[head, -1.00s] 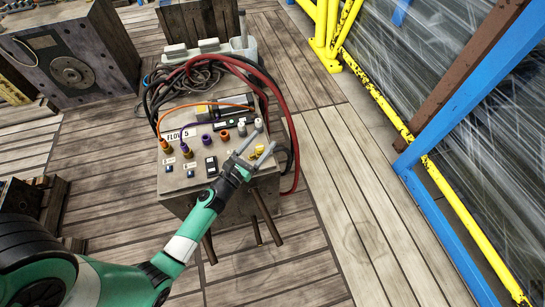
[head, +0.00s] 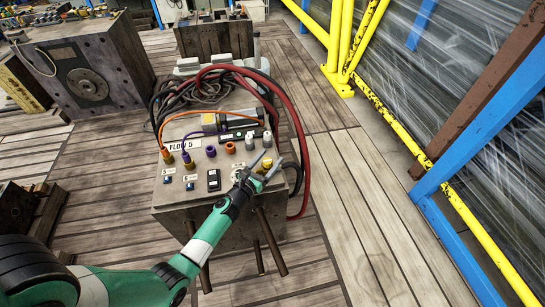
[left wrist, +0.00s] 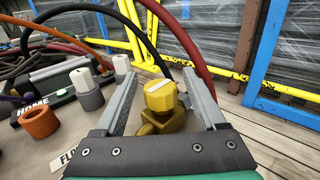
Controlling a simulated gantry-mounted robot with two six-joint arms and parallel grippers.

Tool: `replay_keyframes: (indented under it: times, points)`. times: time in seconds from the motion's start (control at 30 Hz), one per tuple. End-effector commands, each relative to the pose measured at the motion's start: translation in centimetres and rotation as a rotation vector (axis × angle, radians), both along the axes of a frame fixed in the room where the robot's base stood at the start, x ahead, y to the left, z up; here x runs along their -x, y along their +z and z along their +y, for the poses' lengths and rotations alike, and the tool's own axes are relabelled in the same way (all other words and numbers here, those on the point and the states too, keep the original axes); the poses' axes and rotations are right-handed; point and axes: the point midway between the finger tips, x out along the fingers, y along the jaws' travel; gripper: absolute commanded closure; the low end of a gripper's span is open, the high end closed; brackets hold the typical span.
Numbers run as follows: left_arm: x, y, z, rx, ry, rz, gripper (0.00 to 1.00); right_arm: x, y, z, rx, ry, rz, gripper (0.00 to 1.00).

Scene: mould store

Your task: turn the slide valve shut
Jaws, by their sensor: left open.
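A yellow valve with a faceted knob (head: 267,163) stands near the right front corner of the grey block's top face. In the left wrist view its yellow knob (left wrist: 160,96) has a pale stripe on top, lying nearly across the picture, and a brass-coloured body below. My left gripper (head: 262,163) is open at the valve. In the left wrist view its two fingers (left wrist: 163,92) stand on either side of the knob, with gaps to both. The knob's underside is partly hidden by the gripper's body. My right gripper is in no view.
The block (head: 172,216) carries a FLOW 5 label (head: 180,146), coloured fittings, switches and a HOME-marked slide (left wrist: 32,107). A red hose (head: 303,150) and a black hose (left wrist: 150,32) arch close by. A blue post (head: 450,235) and yellow railing (head: 480,235) stand right. Open plank floor lies between.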

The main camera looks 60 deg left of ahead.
Motion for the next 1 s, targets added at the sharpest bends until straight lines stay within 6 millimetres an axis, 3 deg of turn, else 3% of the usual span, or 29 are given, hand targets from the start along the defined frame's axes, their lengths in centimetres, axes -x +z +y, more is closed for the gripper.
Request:
replay_keyframes:
  times: [0.13, 0.43, 0.83, 1.0]
  points:
    - [-1.6, -0.1, 0.9, 0.0, -0.001, 0.0, 0.27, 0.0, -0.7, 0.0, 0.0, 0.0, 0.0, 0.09]
    - [-1.9, 0.0, 1.1, 0.0, 0.0, 0.001, 0.27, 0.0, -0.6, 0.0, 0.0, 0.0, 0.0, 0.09]
    - [-1.9, 0.0, 1.1, 0.0, 0.0, 0.0, 0.97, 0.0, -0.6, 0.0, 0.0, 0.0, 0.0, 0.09]
    - [-1.9, 0.0, 1.1, -0.001, -0.003, 0.001, 1.0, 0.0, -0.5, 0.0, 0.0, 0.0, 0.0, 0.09]
